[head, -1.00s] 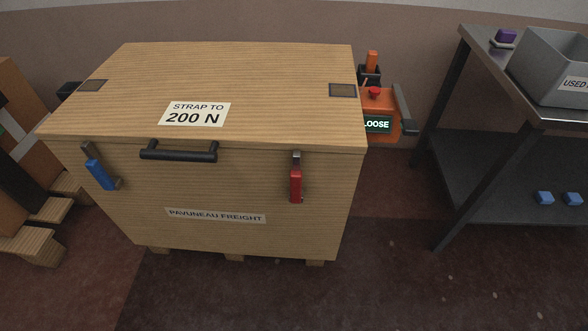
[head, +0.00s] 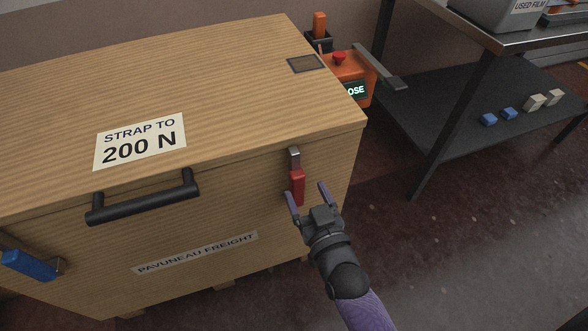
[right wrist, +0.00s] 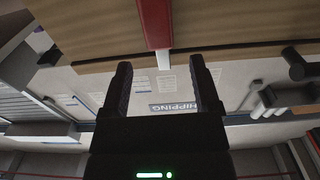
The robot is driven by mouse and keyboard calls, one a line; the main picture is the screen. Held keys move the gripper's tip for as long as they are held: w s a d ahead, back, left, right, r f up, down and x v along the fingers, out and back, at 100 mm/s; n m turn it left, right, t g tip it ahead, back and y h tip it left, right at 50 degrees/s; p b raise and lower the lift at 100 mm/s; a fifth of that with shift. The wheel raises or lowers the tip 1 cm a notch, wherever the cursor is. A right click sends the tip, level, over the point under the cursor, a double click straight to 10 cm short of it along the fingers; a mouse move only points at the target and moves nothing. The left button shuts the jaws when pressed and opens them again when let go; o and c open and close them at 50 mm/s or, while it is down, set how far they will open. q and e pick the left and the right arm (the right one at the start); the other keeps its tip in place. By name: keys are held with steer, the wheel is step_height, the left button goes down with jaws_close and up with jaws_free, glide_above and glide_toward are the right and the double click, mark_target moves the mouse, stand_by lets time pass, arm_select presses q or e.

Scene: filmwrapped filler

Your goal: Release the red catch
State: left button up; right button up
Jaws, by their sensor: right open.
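The red catch (head: 297,187) hangs upright below a metal hasp (head: 294,157) on the front of the wooden crate (head: 230,225), near its right corner. My right gripper (head: 307,191) is open and empty, just in front of the catch's lower part, with its fingers to either side in the picture. In the right wrist view the red catch (right wrist: 154,22) shows at the top, beyond the open fingertips. Any contact cannot be told. The blue catch (head: 30,265) is at the crate's front left. My left gripper is not in view.
A black handle (head: 145,198) sticks out of the crate front, left of the red catch. An orange device (head: 352,75) with a red button and grey lever stands behind the crate's right side. A dark shelved table (head: 440,110) stands right. The floor between is clear.

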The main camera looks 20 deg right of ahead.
mark_target(300, 181)
steer(key=w, duration=0.1)
steer(key=w+b, duration=0.1)
steer(key=w, duration=0.3)
steer(key=shift+f+b, duration=0.25)
steer(key=shift+b, duration=0.15)
steer(key=shift+w+a+r, duration=0.1)
steer(key=shift+w, duration=0.25)
steer(key=shift+c, duration=0.7)
steer(key=c, duration=0.5)
jaws_close()
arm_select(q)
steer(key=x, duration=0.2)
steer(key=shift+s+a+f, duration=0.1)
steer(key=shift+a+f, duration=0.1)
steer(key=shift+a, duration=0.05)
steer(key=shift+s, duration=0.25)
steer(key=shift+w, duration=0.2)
